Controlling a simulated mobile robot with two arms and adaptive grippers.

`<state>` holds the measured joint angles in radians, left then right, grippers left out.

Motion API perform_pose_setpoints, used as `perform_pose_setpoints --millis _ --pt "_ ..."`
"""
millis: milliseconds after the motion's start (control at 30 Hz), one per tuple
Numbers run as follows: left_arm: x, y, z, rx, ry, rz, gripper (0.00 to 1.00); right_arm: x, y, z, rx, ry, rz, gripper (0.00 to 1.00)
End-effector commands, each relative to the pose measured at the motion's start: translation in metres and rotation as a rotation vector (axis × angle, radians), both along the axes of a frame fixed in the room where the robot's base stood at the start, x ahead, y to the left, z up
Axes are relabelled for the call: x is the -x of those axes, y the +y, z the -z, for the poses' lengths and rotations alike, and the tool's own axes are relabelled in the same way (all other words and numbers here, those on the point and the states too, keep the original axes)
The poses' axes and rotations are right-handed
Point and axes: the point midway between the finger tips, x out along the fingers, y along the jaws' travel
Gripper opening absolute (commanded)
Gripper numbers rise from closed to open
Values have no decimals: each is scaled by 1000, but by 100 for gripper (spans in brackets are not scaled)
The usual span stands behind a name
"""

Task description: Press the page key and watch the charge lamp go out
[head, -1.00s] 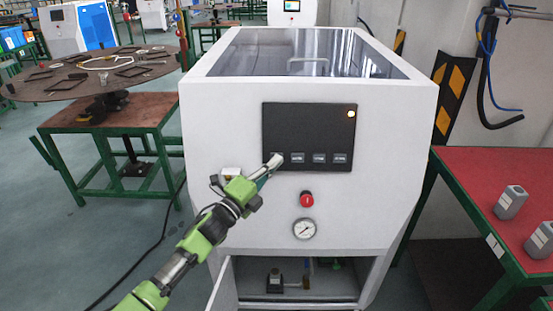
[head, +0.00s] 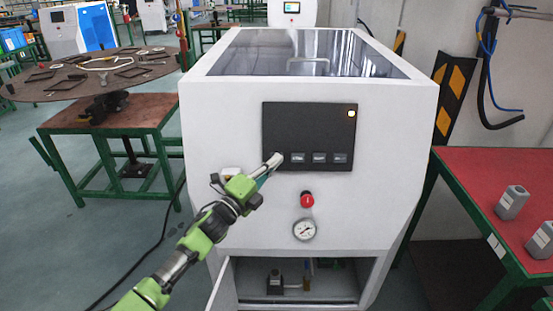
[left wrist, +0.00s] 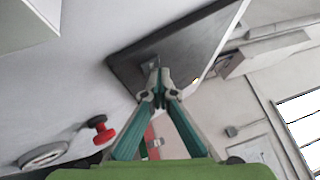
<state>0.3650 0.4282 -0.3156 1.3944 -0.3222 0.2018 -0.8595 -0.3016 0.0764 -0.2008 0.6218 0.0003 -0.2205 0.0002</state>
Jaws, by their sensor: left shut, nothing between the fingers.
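The dark control panel (head: 308,130) is on the front of the white machine. In the left wrist view the closed fingertips (left wrist: 158,82) are over a grey key (left wrist: 150,64); contact is unclear. My right gripper is out of view.
Below the panel are a red knob (head: 307,200) and a round gauge (head: 304,230). The cabinet below stands open, its door (head: 224,288) swung out at left. A red-topped table (head: 475,180) with grey blocks stands at right, a round table (head: 125,68) at left.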

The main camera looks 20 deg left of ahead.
Motion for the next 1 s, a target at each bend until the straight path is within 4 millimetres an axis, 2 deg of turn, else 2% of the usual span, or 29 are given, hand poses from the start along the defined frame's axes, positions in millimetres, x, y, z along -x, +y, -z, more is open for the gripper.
perform_pose_setpoints --millis 267,600,867,1000 --pt "2 0 -1 0 1 -2 0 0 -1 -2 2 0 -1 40" --pt "16 -4 -5 0 2 -1 0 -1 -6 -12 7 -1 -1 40" --pt "17 -4 -5 0 1 -1 0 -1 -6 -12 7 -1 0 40" --pt "23 -7 -9 1 1 0 0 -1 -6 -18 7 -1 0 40"
